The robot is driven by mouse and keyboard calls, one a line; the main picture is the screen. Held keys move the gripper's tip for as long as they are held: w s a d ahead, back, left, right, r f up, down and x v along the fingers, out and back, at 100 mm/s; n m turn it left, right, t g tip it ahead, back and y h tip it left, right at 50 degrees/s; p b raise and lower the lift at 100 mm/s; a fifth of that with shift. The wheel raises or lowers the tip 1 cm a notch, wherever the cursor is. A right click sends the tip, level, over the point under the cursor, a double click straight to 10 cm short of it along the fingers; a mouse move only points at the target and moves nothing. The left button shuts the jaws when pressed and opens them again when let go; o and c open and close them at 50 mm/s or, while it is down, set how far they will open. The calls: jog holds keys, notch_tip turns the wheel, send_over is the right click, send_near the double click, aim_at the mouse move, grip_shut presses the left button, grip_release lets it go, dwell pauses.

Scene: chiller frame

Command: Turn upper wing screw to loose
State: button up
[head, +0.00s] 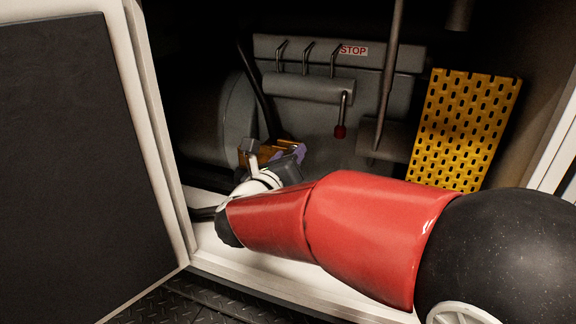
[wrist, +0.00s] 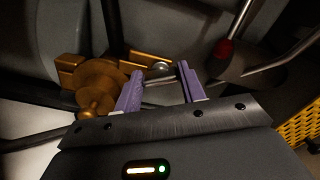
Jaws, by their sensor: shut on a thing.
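A brass fitting (wrist: 98,80) with a round body and a stubby end sits at the left in the wrist view. It also shows in the head view (head: 258,148), partly hidden by my gripper. My gripper (wrist: 162,84) has purple fingertips, one on each side of a small silver metal piece (wrist: 160,79), which I take to be the upper wing screw. The fingers are shut on it, with its width between them. A round silver head (wrist: 161,68) shows just behind it. In the head view my gripper (head: 285,152) reaches into the cabinet, and the screw cannot be made out there.
A lever with a red knob (head: 340,131) hangs right of my gripper, below a STOP label (head: 353,51). A thin rod (head: 389,75) and a yellow perforated panel (head: 464,128) stand further right. An open door (head: 75,160) is at the left.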

jog(key=n, duration=1.1)
jog(key=shift+f+n, duration=0.1)
jog(key=shift+n, duration=0.3)
jog(key=shift+a, duration=0.1)
jog(key=o, duration=1)
jog(key=v, duration=0.7)
jog(key=shift+s+a, duration=0.1)
jog(key=shift+s, duration=0.25)
